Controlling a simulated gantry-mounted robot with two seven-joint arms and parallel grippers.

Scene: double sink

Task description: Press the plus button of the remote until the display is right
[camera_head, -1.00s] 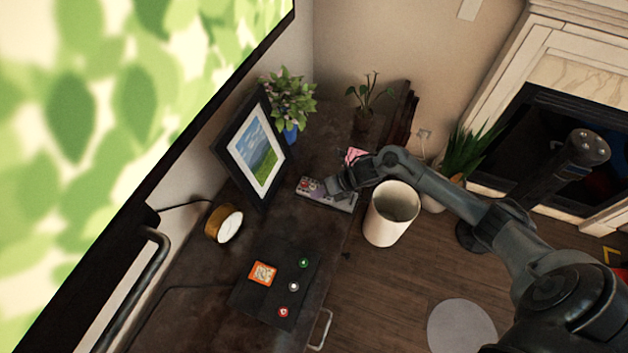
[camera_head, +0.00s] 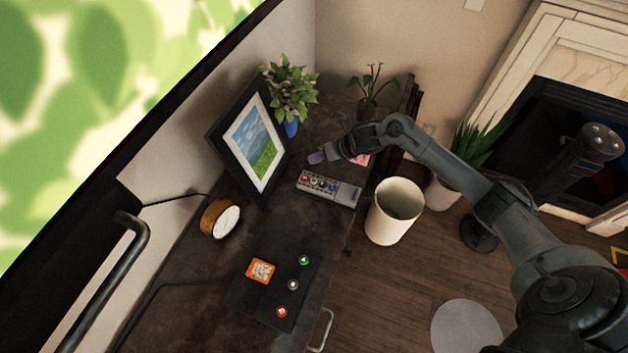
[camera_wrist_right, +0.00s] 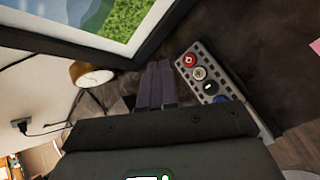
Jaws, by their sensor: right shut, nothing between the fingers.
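The grey remote (camera_head: 343,192) lies on the dark desk in the head view, with several coloured buttons at its left end. The right wrist view shows the remote (camera_wrist_right: 248,117) to the right of my fingers, with red, white, dark and blue buttons; their symbols are too small to read. My right gripper (camera_head: 318,158) is shut and empty, just beyond the remote and apart from it in the picture. Its purple-grey fingers (camera_wrist_right: 155,85) lie together. A dark panel (camera_head: 262,302) nearer on the desk carries an orange square (camera_head: 261,270) and green, white and red buttons. My left gripper is out of view.
A framed picture (camera_head: 251,143) stands left of the remote, a plant (camera_head: 291,92) behind it. A round clock (camera_head: 222,220) stands left on the desk. A white bin (camera_head: 395,211) stands right of the desk edge. Bare desk lies between remote and panel.

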